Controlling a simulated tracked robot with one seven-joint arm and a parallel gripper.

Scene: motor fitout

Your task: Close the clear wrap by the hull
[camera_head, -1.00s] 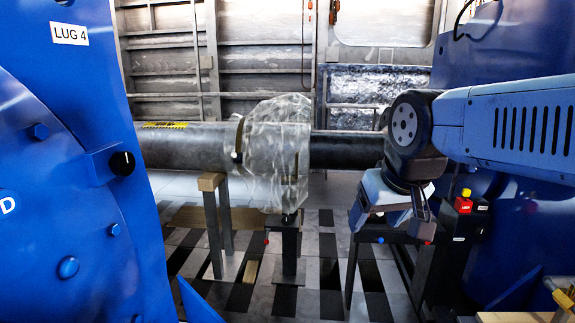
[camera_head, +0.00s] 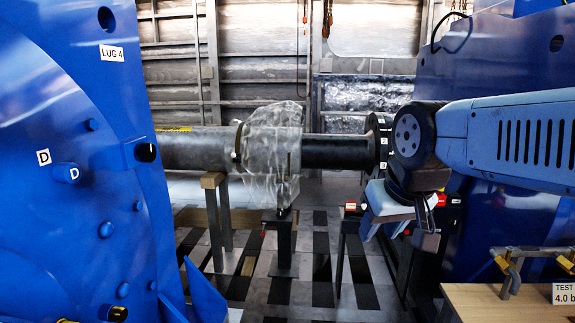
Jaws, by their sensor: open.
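The clear wrap (camera_head: 270,150) is a crumpled, see-through sheet hanging around the dark horizontal shaft (camera_head: 335,151) in the middle of the view. Its lower edge hangs loose above a black stand. A dark band shows at its left edge. I cannot tell where its seam lies. My gripper (camera_head: 426,222) is at the right, pointing down, open, below and to the right of the shaft's flange. It is well apart from the wrap. Nothing shows between its fingers, though they are small and partly hidden.
A large blue housing marked LUG 4 (camera_head: 75,120) fills the left. Another blue housing (camera_head: 480,60) stands behind my arm. A wooden bench (camera_head: 480,301) is at the lower right. The tiled floor between is open.

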